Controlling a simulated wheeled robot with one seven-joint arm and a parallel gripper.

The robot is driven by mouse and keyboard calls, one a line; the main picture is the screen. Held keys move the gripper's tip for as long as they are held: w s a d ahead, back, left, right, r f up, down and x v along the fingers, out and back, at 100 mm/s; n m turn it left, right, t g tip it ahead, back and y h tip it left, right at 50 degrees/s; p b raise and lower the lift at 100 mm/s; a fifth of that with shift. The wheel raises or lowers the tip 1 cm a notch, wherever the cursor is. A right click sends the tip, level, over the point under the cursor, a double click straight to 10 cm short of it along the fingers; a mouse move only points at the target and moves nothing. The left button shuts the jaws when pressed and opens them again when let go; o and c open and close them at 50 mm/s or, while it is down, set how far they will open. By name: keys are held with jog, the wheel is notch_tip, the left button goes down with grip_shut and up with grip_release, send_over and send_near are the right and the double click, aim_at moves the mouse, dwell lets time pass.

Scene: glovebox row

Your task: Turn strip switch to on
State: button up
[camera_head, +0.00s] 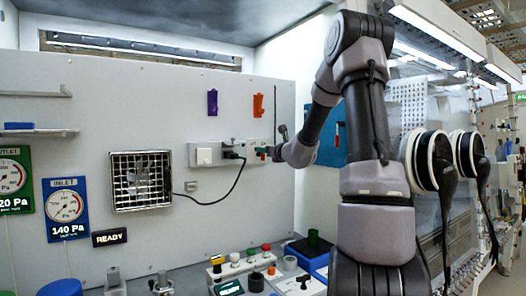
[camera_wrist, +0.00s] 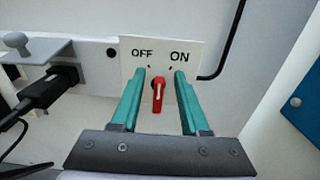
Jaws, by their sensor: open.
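The strip switch is a red rotary knob (camera_wrist: 158,95) on a white plate (camera_wrist: 187,47) marked OFF on the left and ON on the right. In the wrist view the knob's white pointer line runs nearly straight up, and I cannot tell exactly which mark it points to. My gripper (camera_wrist: 158,84) has teal fingers, open, one on each side of the knob with gaps visible. In the head view my gripper (camera_head: 264,151) is at the right end of the wall-mounted strip (camera_head: 228,152), and the knob is mostly hidden there.
A black plug (camera_wrist: 62,80) with a cable sits left of the switch. Purple (camera_head: 212,102) and orange (camera_head: 258,105) hooks are on the wall above. A vent grille (camera_head: 141,181) is to the left.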

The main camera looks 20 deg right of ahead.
jog(key=shift+w+a, duration=0.1)
jog(key=shift+w, duration=0.3)
grip_shut()
jog(key=shift+d+f+m, duration=0.1)
jog(key=shift+d+m, duration=0.1)
jog(key=shift+m, duration=0.75)
jog(key=shift+d+f+m, duration=0.1)
jog(key=shift+d+m, duration=0.05)
jog(key=shift+m, duration=0.85)
jog(key=shift+d+m, duration=0.2)
jog(key=shift+m, duration=0.75)
grip_release()
